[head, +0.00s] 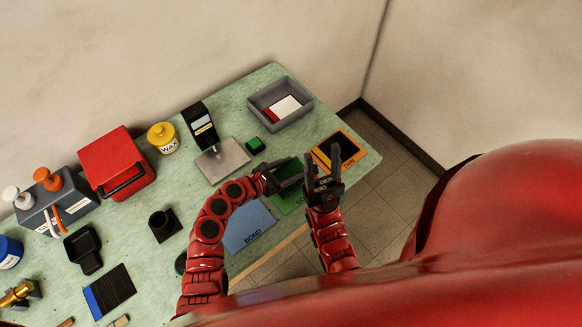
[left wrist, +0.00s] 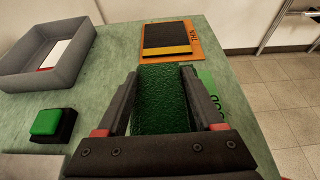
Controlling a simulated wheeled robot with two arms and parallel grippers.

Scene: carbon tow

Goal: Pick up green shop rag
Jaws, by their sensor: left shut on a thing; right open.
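The green shop rag (left wrist: 160,98) is a textured dark green piece between the two fingers of my left gripper (left wrist: 160,85) in the left wrist view. My left gripper is shut on it, and the rag fills the space between the fingers. In the head view my left gripper (head: 290,175) is over the green mat (head: 287,202) near the table's right edge; the rag is hard to make out there. My right gripper (head: 322,163) is open and empty, just right of the left one, with its fingers pointing up the picture.
An orange mat (head: 370,160) with a dark piece lies beyond the grippers. A grey tray (head: 300,112) holds white and red items. A green button (head: 255,144), a black stand with a metal plate (head: 222,160) and a blue BOND mat (head: 245,228) are nearby. The table edge is close.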

